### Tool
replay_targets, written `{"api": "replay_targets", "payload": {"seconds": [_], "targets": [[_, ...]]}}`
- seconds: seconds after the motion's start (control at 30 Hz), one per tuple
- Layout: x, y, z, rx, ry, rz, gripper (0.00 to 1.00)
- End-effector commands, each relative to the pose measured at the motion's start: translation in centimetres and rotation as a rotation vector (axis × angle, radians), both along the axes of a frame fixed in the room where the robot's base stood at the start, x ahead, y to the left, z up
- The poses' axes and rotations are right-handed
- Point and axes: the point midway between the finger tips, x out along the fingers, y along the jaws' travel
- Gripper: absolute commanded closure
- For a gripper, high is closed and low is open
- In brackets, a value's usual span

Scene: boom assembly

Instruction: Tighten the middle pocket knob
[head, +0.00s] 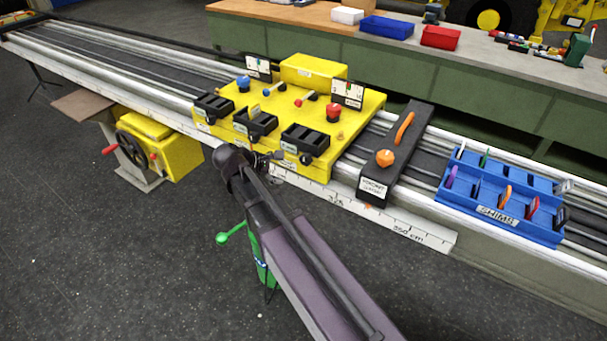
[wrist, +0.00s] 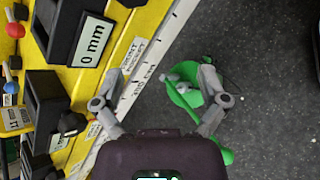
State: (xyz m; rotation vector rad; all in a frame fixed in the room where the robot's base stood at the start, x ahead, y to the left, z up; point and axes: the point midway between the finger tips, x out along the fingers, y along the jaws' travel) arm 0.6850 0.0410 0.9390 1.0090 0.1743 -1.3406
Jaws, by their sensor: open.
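The yellow carriage (head: 225,131) carries a row of three black pockets along its front. The middle pocket (head: 255,122) has a small dark knob (head: 253,137) on its front face. My gripper (head: 266,161) is just in front of the carriage's front edge, close below the middle pocket. In the wrist view my gripper (wrist: 161,82) is open and empty, over the rail edge and floor. That view shows a black pocket with a dark knob (wrist: 70,123) left of the fingers; I cannot tell which pocket it is.
A black clamp with an orange knob (head: 385,158) and a blue shim tray (head: 470,204) sit on the rail to the right. A green handle (head: 222,238) stands below the rail; green parts (wrist: 185,95) show between the fingers. A workbench (head: 460,90) stands behind.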

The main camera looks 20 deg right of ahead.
Motion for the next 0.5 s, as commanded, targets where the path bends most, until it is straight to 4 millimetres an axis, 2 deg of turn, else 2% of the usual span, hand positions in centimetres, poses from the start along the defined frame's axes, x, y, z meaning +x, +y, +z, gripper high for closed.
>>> {"api": "replay_targets", "payload": {"seconds": [0.03, 0.5], "targets": [[-0.6, -0.5, 0.5, 0.029, -0.009, -0.027, 0.07], [-4.6, -3.0, 1.4, 0.306, -0.099, -0.296, 0.07]]}}
